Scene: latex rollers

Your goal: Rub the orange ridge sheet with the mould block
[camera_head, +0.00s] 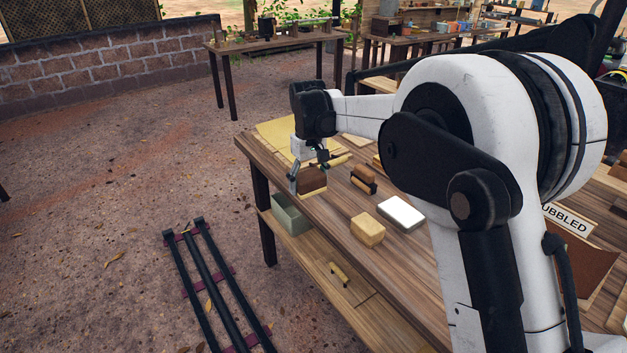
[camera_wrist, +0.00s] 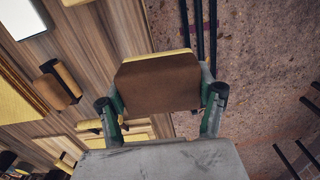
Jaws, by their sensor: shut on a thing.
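My gripper (camera_head: 309,170) is shut on a brown block (camera_head: 313,181) with a pale yellow underside, which I take to be the mould block. In the wrist view the brown block (camera_wrist: 158,84) sits between the two fingers (camera_wrist: 163,100), with a yellow strip along its far edge. It is at the table's left edge in the head view; I cannot tell if it touches the wood. Yellow sheets (camera_head: 273,131) lie behind my gripper, partly hidden by it. I cannot make out which sheet is the orange ridge sheet.
A sign ending in "UBBLED" (camera_head: 565,218) and a brown sheet (camera_head: 588,268) lie at right. A grey-green box (camera_head: 289,218) sits on the lower shelf.

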